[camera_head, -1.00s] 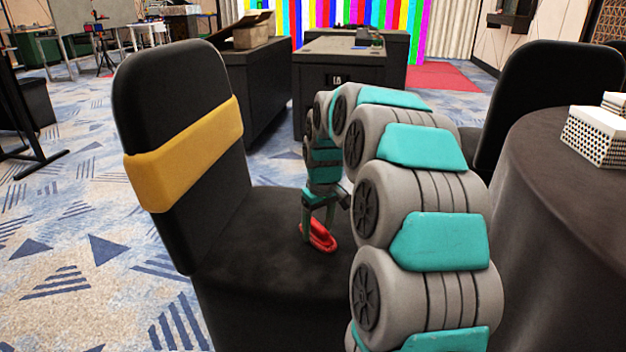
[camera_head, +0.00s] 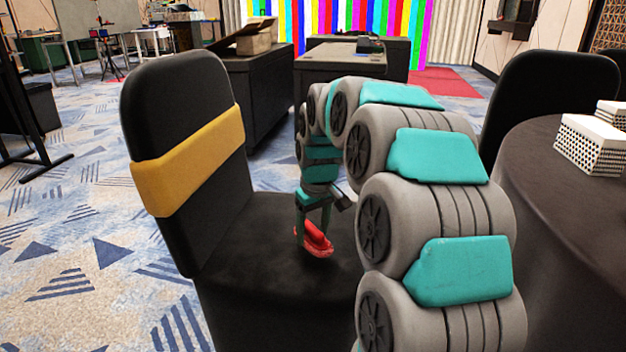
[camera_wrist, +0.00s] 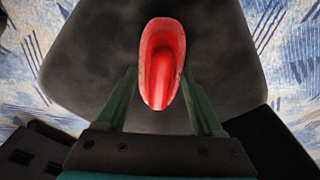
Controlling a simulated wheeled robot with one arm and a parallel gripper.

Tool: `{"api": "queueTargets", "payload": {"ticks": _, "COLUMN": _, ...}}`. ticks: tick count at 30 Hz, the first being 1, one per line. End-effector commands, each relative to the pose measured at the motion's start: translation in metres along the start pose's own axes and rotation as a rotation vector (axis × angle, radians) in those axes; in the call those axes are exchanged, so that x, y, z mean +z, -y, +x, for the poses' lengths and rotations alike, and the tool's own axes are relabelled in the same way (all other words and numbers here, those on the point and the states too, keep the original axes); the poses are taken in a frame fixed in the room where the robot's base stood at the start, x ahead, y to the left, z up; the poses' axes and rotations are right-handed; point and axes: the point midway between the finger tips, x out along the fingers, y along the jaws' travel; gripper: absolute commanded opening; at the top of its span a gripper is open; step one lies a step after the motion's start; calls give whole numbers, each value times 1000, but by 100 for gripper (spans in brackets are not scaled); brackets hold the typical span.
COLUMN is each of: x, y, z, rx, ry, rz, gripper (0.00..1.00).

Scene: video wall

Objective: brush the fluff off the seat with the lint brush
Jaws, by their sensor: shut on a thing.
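The lint brush is red (camera_head: 316,240) and sits between the fingers of my gripper (camera_head: 314,236), low over the black seat (camera_head: 262,262) of the chair. My gripper is shut on the brush. In the wrist view the red brush (camera_wrist: 163,60) points away from the gripper (camera_wrist: 162,108), with the dark seat (camera_wrist: 225,50) behind it. I cannot tell for certain whether the brush touches the seat. Faint greyish patches show on the seat, but I cannot make out the fluff clearly.
The chair's backrest (camera_head: 180,85) with a yellow band (camera_head: 190,165) rises left of my gripper. A dark round table (camera_head: 570,220) with white patterned boxes (camera_head: 592,145) stands at the right. Another black chair (camera_head: 545,90) is behind it. Dark desks (camera_head: 345,65) stand farther back.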

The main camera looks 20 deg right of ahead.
Motion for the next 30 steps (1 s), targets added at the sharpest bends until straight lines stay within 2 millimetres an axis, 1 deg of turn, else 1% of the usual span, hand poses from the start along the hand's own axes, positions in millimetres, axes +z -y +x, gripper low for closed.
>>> {"api": "queueTargets", "payload": {"ticks": 1, "x": 0, "y": 1, "z": -7, "rx": 0, "ry": -1, "rz": 0, "gripper": 16}}
{"api": "queueTargets", "payload": {"ticks": 6, "x": 0, "y": 4, "z": -22, "rx": 0, "ry": 0, "rz": 1, "gripper": 16}}
{"api": "queueTargets", "payload": {"ticks": 12, "x": 0, "y": 7, "z": -34, "rx": 1, "ry": -2, "rz": 1, "gripper": 16}}
{"api": "queueTargets", "payload": {"ticks": 28, "x": 0, "y": 8, "z": -35, "rx": 1, "ry": -2, "rz": 1, "gripper": 16}}
{"api": "queueTargets", "payload": {"ticks": 30, "x": -2, "y": 10, "z": -37, "rx": 0, "ry": -2, "rz": -5, "gripper": 16}}
